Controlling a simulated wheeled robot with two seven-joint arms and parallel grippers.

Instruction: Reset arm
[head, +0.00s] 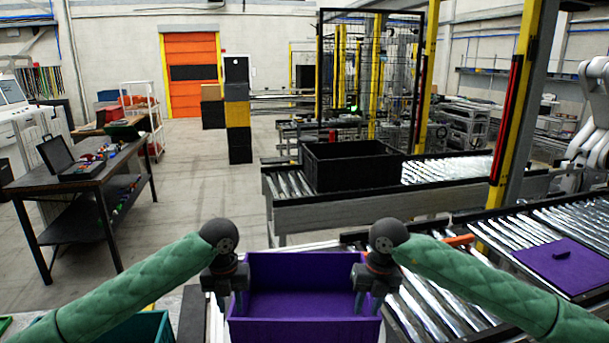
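A purple box (305,331) stands upright, low in the middle of the head view, its inside looking empty. My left gripper (231,306) is at the box's left wall, with its fingers apart on either side of the rim. My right gripper (368,305) is at the right wall in the same way, one finger inside the box and one outside. Both grippers look open, with a gap between their fingers. Both green-sleeved arms reach in from the lower corners. The bottom of the box is out of frame.
A roller conveyor (430,305) runs right of the box, with a flat purple panel (563,266) on it. A black crate (352,170) stands on the conveyor ahead. A teal bin (140,329) is at lower left, and a dark workbench (85,180) stands further left. A yellow post (515,120) rises at right.

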